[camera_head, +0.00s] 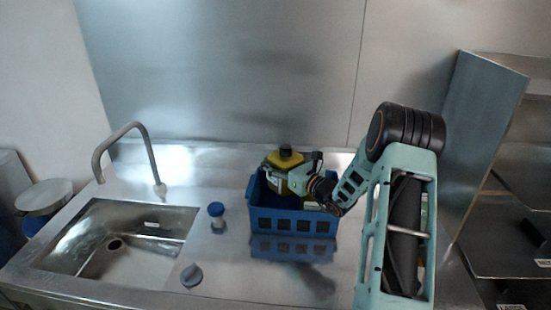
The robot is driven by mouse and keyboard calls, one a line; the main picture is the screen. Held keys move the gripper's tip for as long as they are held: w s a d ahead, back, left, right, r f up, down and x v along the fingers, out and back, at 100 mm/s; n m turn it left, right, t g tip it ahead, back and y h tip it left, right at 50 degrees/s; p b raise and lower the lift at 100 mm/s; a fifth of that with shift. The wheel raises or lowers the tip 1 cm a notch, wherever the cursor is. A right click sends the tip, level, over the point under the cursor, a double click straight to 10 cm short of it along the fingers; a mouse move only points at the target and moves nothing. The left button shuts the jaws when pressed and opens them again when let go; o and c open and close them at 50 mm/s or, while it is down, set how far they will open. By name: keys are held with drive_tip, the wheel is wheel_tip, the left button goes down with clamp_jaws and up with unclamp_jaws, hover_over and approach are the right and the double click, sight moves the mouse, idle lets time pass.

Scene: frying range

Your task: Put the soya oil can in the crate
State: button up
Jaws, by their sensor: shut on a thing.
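The soya oil can (277,160), yellow-green with a black cap, is upright at the blue crate (293,222). Its lower part is hidden behind the crate's front wall, so I cannot tell whether it rests on the crate floor. My gripper (302,177) reaches in from the right and is shut on the can near its upper right side. The fingertips are partly hidden against the can. The crate stands on the steel counter near its back, and the gripper is over its right part.
A sink (125,243) with a curved tap (150,160) lies to the left. A small blue-capped jar (216,214) and a grey-blue knob-like object (191,275) stand between sink and crate. Steel shelving (487,130) rises at the right. The counter in front of the crate is clear.

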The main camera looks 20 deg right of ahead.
drive_tip(key=shift+f+b, duration=0.4)
drive_tip(key=o, duration=1.7)
drive_tip(key=shift+r, duration=0.1)
